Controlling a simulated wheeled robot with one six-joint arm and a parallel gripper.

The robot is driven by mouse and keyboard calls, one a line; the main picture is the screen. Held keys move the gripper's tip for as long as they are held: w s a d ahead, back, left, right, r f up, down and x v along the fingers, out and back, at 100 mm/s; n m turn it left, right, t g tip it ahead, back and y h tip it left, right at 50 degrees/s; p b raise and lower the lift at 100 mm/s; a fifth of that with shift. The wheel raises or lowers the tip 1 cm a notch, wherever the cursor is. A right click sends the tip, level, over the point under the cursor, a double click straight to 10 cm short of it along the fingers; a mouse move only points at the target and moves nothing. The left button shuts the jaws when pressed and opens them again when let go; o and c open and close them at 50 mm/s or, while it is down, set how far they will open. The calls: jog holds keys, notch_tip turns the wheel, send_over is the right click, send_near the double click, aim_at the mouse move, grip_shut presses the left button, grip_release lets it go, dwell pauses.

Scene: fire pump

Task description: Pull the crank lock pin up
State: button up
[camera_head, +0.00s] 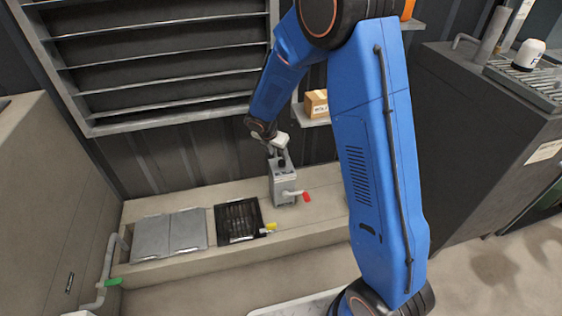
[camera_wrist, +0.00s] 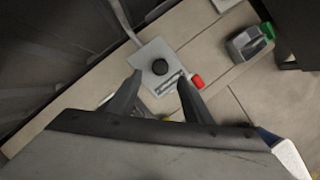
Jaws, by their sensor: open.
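A grey box-shaped crank unit (camera_head: 284,187) stands on the concrete ledge. A round black knob (camera_head: 282,162), which looks like the lock pin, sits on its top; it also shows in the wrist view (camera_wrist: 159,67). A crank with a red handle (camera_head: 306,197) sticks out from the unit's side; the red handle shows in the wrist view (camera_wrist: 197,82) beside the right finger. My gripper (camera_wrist: 159,79) is open, its fingers spread to either side of the knob in the picture. In the head view my gripper (camera_head: 280,143) is just above the unit. Contact with the knob cannot be told.
A black grate (camera_head: 238,220) with a yellow handle (camera_head: 270,228) and grey panels (camera_head: 170,234) lie left of the unit on the ledge. A shelf with a cardboard box (camera_head: 316,103) is behind to the right. A louvred wall (camera_head: 165,60) stands behind.

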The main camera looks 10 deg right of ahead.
aim_at(282, 162)
jog(key=x, duration=0.7)
jog(key=shift+f, duration=0.2)
